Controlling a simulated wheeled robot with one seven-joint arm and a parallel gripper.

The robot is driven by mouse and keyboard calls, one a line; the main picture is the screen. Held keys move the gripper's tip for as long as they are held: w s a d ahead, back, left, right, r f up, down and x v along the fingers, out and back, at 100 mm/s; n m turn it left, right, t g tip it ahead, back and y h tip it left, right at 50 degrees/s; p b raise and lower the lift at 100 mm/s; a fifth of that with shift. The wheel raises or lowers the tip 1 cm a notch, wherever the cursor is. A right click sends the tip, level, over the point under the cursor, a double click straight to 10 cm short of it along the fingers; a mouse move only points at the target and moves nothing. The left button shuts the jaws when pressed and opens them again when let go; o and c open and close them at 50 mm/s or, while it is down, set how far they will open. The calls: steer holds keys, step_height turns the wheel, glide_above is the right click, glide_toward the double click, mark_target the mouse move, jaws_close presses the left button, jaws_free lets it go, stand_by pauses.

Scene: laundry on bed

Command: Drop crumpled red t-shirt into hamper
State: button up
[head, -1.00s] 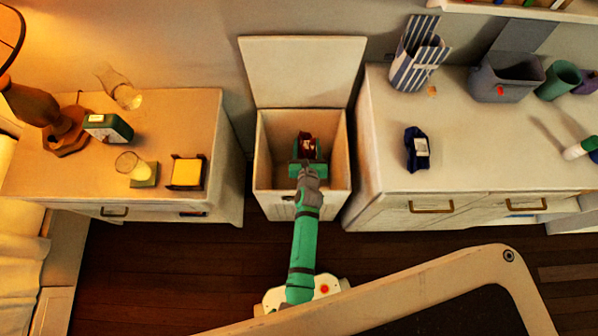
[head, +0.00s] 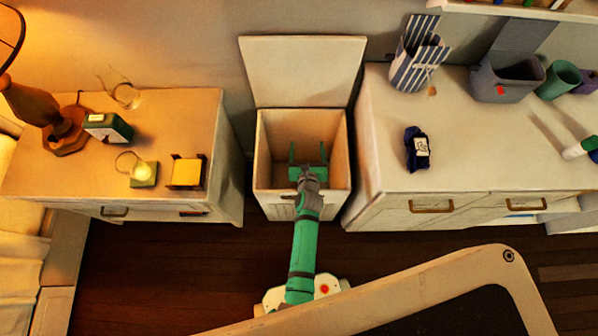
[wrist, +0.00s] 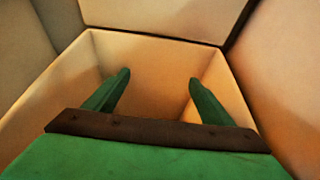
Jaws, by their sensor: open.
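The hamper (head: 264,150) is a pale open box with its lid (head: 303,72) raised against the wall. My green gripper (head: 307,152) is over the hamper's opening, its two fingers spread apart with nothing between them. In the wrist view my gripper (wrist: 158,90) is open and points down into the hamper (wrist: 150,60), whose inner walls show. The red t-shirt is not visible in either current view; the hamper's floor is largely hidden behind my gripper.
A nightstand (head: 75,170) with a lamp (head: 50,115), a green box (head: 108,127) and a yellow block (head: 187,172) stands left. A dresser (head: 480,150) with a dark blue item (head: 416,148) and a grey bin (head: 507,82) stands right. A pale-framed piece (head: 430,285) lies in front.

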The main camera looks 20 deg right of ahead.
steer(key=v, duration=0.9)
steer(key=shift+s, duration=0.3)
steer(key=shift+a, duration=0.15)
steer(key=s+a+r+n+t, duration=0.1)
steer(key=s+a+r+n, duration=0.35)
steer(key=s+n, duration=0.45)
steer(key=s+a+r+n, duration=0.4)
steer(key=s+a+n, duration=0.25)
steer(key=n, duration=0.45)
steer(key=s+a+r+n+y, duration=0.1)
steer(key=s+r+n, duration=0.4)
steer(key=r+n, duration=0.2)
steer(key=s+a+r+n+t+y, duration=0.1)
steer(key=s+a+r+n+y, duration=0.1)
steer(key=s+r+n, duration=0.2)
step_height(320, 180, up, 3)
steer(key=n, duration=0.8)
steer(key=shift+s+t+y, duration=0.3)
steer(key=shift+s, duration=0.1)
steer(key=shift+r, duration=0.1)
steer(key=shift+c, duration=0.2)
